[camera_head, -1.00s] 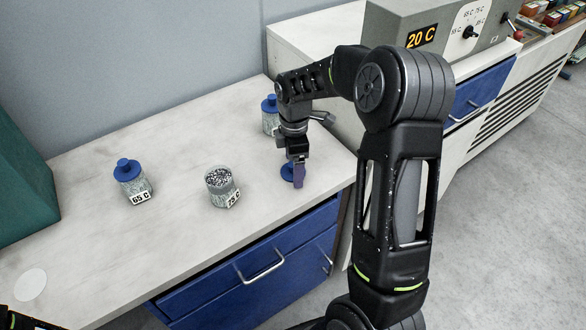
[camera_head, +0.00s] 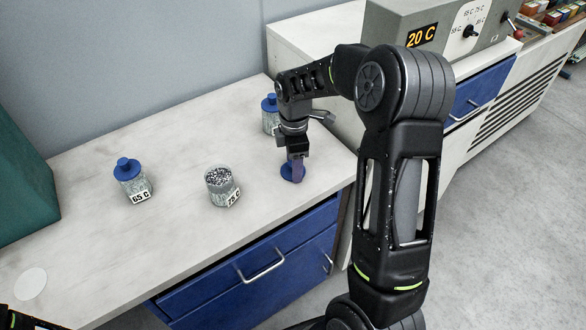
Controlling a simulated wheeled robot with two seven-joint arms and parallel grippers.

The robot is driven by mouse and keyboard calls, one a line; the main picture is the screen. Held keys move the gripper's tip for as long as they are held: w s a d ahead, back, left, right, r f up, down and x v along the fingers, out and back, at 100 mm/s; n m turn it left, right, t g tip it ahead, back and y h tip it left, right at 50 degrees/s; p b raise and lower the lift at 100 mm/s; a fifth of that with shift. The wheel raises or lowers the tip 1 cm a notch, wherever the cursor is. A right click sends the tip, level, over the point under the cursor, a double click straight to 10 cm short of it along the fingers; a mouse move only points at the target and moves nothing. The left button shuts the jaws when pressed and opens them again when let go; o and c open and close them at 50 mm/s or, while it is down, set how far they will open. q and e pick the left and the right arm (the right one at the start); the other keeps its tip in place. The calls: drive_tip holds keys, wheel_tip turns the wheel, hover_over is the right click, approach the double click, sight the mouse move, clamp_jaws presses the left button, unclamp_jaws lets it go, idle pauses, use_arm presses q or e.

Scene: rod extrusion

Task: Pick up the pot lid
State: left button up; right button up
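The blue pot lid (camera_head: 287,172) lies on the white worktop near its right front edge. My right gripper (camera_head: 297,172) points down at the lid, its fingers touching or just over it and hiding its right part. I cannot tell whether the fingers are closed on it. An open jar of pellets (camera_head: 221,188) with a "75 C" label stands without a lid at the middle of the worktop. My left gripper is not clearly visible; only a dark part of my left arm shows at the bottom left corner.
A jar with a blue lid (camera_head: 131,181), labelled "65 C", stands at the left. Another blue-lidded jar (camera_head: 269,113) stands behind my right gripper, partly hidden. A grey machine (camera_head: 440,35) reads "20 C". A white disc (camera_head: 30,284) lies at the front left.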

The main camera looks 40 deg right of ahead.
drive_tip(key=c, duration=0.5)
drive_tip(key=shift+r, duration=0.1)
drive_tip(key=shift+c, duration=0.2)
wheel_tip(320, 180, up, 10)
drive_tip(key=shift+f+b, duration=0.1)
drive_tip(key=shift+b, duration=0.2)
idle(0.4)
